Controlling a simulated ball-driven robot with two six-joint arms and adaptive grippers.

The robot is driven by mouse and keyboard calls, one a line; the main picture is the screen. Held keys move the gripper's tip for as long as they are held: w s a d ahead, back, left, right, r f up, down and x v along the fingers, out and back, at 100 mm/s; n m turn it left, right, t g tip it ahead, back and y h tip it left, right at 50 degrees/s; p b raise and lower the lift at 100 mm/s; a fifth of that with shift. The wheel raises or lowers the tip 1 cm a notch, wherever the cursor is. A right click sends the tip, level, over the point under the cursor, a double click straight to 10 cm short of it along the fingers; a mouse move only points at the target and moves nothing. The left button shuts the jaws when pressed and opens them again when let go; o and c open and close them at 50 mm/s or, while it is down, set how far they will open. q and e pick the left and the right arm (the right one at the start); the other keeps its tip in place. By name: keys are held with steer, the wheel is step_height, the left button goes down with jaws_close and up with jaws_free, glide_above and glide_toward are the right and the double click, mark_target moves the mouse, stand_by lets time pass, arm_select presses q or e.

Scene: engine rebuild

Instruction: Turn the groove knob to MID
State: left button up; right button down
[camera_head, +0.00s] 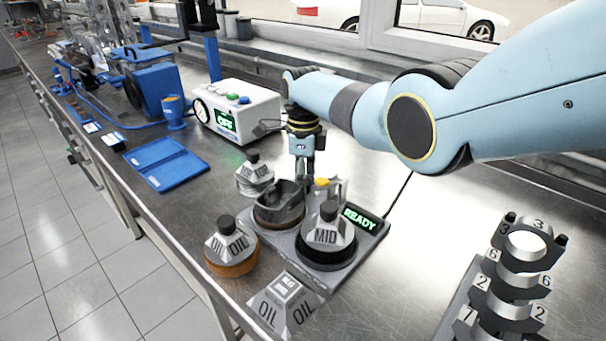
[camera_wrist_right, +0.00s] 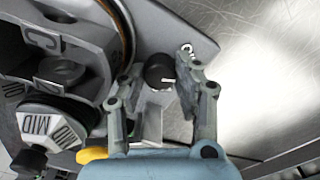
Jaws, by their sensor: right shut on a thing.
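The groove knob (camera_wrist_right: 160,72) is a small round black knob with a white pointer line in the right wrist view. The line points right there, toward a partly covered white mark. My right gripper (camera_wrist_right: 157,83) has its fingers on both sides of the knob and is shut on it. In the head view my right gripper (camera_head: 303,172) points straight down behind the grey piston (camera_head: 292,205), and the knob is hidden. The base plate (camera_head: 374,236) carries a green READY display (camera_head: 360,218). A yellow button (camera_head: 322,183) sits beside the gripper. My left gripper is not in view.
A MID-labelled block (camera_head: 326,237), OIL-labelled blocks (camera_head: 230,243) and a TOP-labelled block (camera_head: 255,173) stand close around. A white box (camera_head: 255,107) with a green screen stands behind. A numbered crankshaft-like stack (camera_head: 512,280) is at right.

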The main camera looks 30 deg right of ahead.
steer(key=shift+w+r+m+p, duration=0.1)
steer(key=shift+m+p, duration=0.35)
steer(key=shift+m, duration=1.05)
steer(key=c, duration=1.1)
jaws_free()
steer(key=shift+c, duration=0.2)
steer(key=shift+o, duration=0.9)
steer(key=shift+d+r, duration=0.15)
steer(key=shift+r, duration=3.8)
